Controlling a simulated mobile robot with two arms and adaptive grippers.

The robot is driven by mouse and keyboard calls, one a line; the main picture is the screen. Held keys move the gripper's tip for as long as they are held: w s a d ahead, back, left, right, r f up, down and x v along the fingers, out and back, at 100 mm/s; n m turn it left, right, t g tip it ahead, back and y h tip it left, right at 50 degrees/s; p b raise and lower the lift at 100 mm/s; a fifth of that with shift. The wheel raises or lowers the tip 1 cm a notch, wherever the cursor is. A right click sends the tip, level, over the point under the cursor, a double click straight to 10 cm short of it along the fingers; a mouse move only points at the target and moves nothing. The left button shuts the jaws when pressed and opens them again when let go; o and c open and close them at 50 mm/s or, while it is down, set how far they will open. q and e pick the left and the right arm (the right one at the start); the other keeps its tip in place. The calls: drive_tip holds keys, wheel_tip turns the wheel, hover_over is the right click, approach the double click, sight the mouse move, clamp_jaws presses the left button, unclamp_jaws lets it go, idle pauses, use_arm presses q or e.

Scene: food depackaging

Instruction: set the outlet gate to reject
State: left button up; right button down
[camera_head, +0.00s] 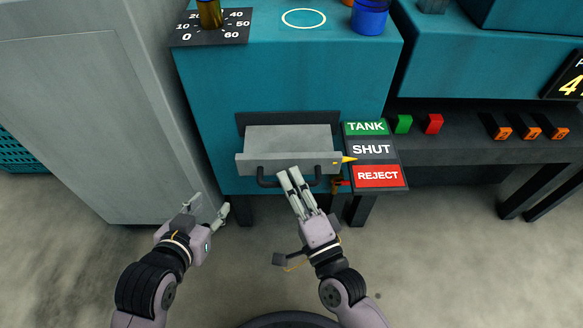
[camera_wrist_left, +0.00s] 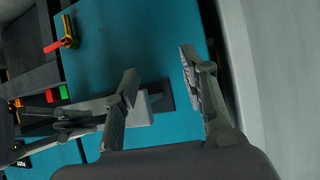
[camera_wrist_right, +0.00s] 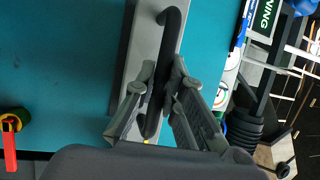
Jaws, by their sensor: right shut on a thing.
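The outlet gate (camera_head: 285,163) is a grey drawer-like slide with a dark bar handle (camera_head: 268,182) on the front of the teal machine. Its yellow pointer (camera_head: 348,159) is at the lower part of the SHUT label (camera_head: 371,149), just above the red REJECT label (camera_head: 378,176). The green TANK label (camera_head: 366,128) is at the top. My right gripper (camera_head: 287,174) is shut on the handle; in the right wrist view the handle (camera_wrist_right: 172,30) passes between its fingers. My left gripper (camera_head: 208,205) is open and empty, low and left of the gate.
A red-handled tap (camera_head: 336,184) sits under the gate's right end. Green (camera_head: 403,124) and red (camera_head: 433,123) buttons and several orange switches are to the right. A grey cabinet (camera_head: 90,100) stands close on the left. The floor in front is clear.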

use_arm(q)
drive_tip(key=s+a+f+g+y+p, duration=0.1)
drive_tip(key=s+a+f+g, duration=0.1)
drive_tip(key=s+f+g, duration=0.1)
drive_tip(key=shift+s+f+g, duration=0.3)
drive_tip(key=shift+s+f, duration=0.4)
drive_tip(key=shift+s, duration=0.25)
use_arm(e)
drive_tip(key=s, duration=0.4)
drive_tip(key=shift+s+f, duration=0.1)
drive_tip(key=shift+f, duration=0.1)
drive_tip(key=shift+a, duration=0.1)
drive_tip(key=c, duration=2.1)
unclamp_jaws()
drive_tip(key=shift+o, duration=1.4)
drive_tip(key=shift+s+r, duration=0.1)
drive_tip(key=shift+s, duration=0.1)
use_arm(q)
drive_tip(key=shift+s+r, duration=0.1)
use_arm(e)
drive_tip(key=shift+o, duration=0.8)
drive_tip(key=shift+w, duration=0.1)
